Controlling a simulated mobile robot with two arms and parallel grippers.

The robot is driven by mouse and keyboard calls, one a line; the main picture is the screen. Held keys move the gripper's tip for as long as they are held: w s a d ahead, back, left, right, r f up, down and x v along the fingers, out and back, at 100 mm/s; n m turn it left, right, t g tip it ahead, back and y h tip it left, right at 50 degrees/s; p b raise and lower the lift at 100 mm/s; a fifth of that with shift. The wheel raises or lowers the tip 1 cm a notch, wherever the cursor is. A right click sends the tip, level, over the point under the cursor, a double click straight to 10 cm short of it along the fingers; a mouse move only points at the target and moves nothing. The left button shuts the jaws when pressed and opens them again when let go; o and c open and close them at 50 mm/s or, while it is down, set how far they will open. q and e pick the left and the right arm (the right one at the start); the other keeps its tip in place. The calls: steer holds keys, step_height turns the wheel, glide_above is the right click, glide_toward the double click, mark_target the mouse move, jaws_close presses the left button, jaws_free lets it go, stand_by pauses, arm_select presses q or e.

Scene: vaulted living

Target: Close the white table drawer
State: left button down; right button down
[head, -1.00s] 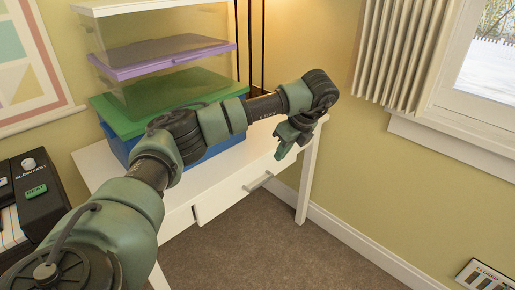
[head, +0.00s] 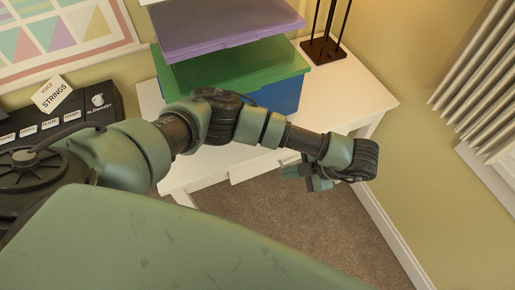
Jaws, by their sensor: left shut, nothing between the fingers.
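The white table (head: 365,100) stands against the wall. Its white drawer front (head: 250,168) shows below the tabletop edge, partly hidden behind my left arm. The drawer's left end seems to stand a little out from the table front; I cannot tell how far. My left gripper (head: 306,182) is shut and empty, just in front of the drawer's right part, where the handle is mostly hidden. I cannot tell whether the fingers touch the drawer. My right gripper is not in view.
A blue box with a green lid (head: 290,93) and a purple-lidded box (head: 225,28) are stacked on the table. A dark metal stand (head: 324,50) is at the back. A keyboard (head: 60,125) is at left. Brown carpet (head: 330,225) lies clear in front.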

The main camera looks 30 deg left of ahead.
arm_select(q)
steer(key=b, duration=0.4)
glide_toward(256, 167)
step_height(256, 167, down, 5)
steer(key=s, duration=0.3)
steer(key=w+a, duration=0.1)
steer(key=w+a+r+p, duration=0.1)
steer(key=shift+w+a+r, duration=0.1)
steer(key=shift+w+a, duration=0.3)
